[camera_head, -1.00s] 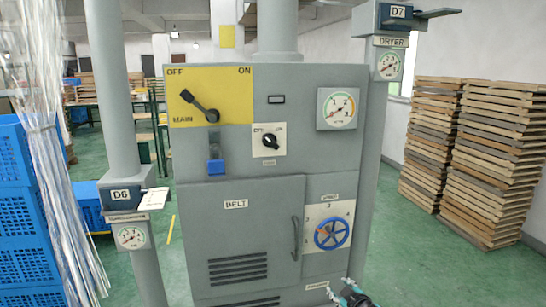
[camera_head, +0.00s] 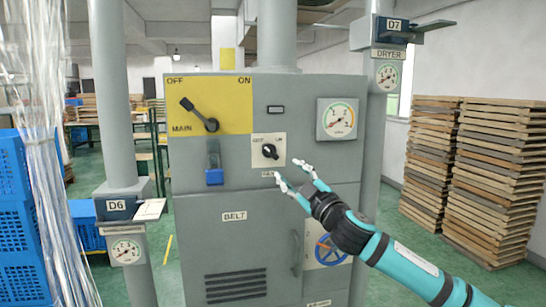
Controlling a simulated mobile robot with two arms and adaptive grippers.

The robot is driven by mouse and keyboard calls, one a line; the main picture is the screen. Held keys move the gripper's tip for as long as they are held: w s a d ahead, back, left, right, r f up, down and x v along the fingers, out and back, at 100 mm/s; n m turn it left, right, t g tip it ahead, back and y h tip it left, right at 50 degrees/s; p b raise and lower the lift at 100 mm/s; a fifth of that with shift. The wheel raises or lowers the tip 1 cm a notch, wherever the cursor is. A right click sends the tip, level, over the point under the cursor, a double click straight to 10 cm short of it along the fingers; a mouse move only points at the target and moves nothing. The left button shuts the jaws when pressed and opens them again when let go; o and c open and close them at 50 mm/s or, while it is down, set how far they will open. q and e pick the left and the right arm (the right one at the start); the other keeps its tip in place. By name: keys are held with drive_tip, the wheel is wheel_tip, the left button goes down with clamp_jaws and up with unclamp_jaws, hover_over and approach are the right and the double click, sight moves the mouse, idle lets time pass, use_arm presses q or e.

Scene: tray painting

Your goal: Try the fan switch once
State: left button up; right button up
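The fan switch (camera_head: 270,151) is a small black rotary knob on a pale plate with OFF at left and ON at right, in the middle of the grey cabinet. Its knob appears to point up and left, towards OFF. The label below it is partly covered by my gripper. My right gripper (camera_head: 286,169) is just below and right of the knob. Its pale fingers are spread apart with nothing between them. They look clear of the knob, but the exact depth gap is hard to tell. My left gripper is not in view.
Left of the switch are the yellow MAIN panel (camera_head: 235,120), its lever towards OFF, and a blue-handled slider (camera_head: 214,177). A gauge (camera_head: 337,119) sits at right. My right arm partly covers the blue handwheel (camera_head: 330,250). Stacked wooden trays (camera_head: 490,170) stand farther right.

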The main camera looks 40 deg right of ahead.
sight(272, 154)
drive_tip(key=x, duration=0.5)
drive_tip(key=shift+d+r+p, duration=0.15)
drive_tip(key=shift+r+p, duration=0.1)
drive_tip(key=shift+p, duration=0.05)
drive_tip(key=shift+f+p+x, duration=0.2)
drive_tip(key=shift+p+x, duration=1.8)
drive_tip(key=shift+x, duration=0.55)
drive_tip(key=shift+w, duration=0.1)
drive_tip(key=shift+c, duration=0.2)
clamp_jaws()
